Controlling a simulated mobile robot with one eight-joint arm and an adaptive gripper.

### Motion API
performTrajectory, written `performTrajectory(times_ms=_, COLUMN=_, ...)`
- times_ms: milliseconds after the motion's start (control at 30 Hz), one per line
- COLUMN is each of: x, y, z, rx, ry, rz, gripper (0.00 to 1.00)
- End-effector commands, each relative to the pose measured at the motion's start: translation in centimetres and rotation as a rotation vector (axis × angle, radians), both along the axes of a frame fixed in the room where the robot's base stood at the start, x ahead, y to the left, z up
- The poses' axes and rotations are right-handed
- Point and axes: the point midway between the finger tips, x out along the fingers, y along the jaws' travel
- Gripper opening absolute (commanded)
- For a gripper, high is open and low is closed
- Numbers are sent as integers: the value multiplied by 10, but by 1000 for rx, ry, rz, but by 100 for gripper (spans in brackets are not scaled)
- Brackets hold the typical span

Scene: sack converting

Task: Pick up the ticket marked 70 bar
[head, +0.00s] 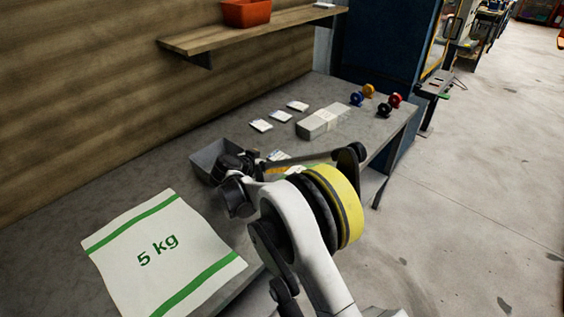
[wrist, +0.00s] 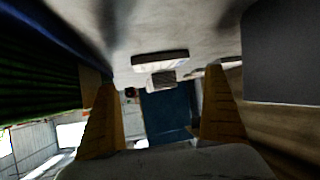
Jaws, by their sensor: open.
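Several small white tickets lie flat on the grey bench in the head view: one at the left (head: 261,125), one in the middle (head: 280,115) and one at the back (head: 298,106). Another pale ticket (head: 278,155) shows partly behind my arm. Their print is too small to read, so I cannot tell which says 70 bar. My gripper (wrist: 160,118) is open in the wrist view, its two orange-brown fingers wide apart with nothing between them. In the head view my arm's links largely hide its fingers, low over the bench near the partly hidden ticket.
A grey open tray (head: 205,160) stands left of my arm. A pale banded block (head: 323,121) lies right of the tickets, with coloured rolls (head: 367,90) beyond. A white 5 kg sack (head: 125,235) covers the front left. A wooden shelf (head: 240,33) with an orange bin (head: 246,12) overhangs the back.

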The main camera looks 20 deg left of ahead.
Motion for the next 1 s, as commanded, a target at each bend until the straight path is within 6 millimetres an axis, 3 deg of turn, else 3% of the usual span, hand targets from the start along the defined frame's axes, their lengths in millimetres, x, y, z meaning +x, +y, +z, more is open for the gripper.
performTrajectory(times_ms=500, x=53, y=-9, z=-38, rx=1, ry=1, rz=0, gripper=100)
performTrajectory(times_ms=700, x=55, y=-9, z=-36, rx=0, ry=1, rz=0, gripper=100)
performTrajectory(times_ms=733, x=55, y=-9, z=-36, rx=0, ry=1, rz=0, gripper=97)
performTrajectory(times_ms=867, x=55, y=-9, z=-36, rx=0, ry=1, rz=0, gripper=57)
performTrajectory(times_ms=1000, x=54, y=-9, z=-36, rx=0, ry=1, rz=0, gripper=54)
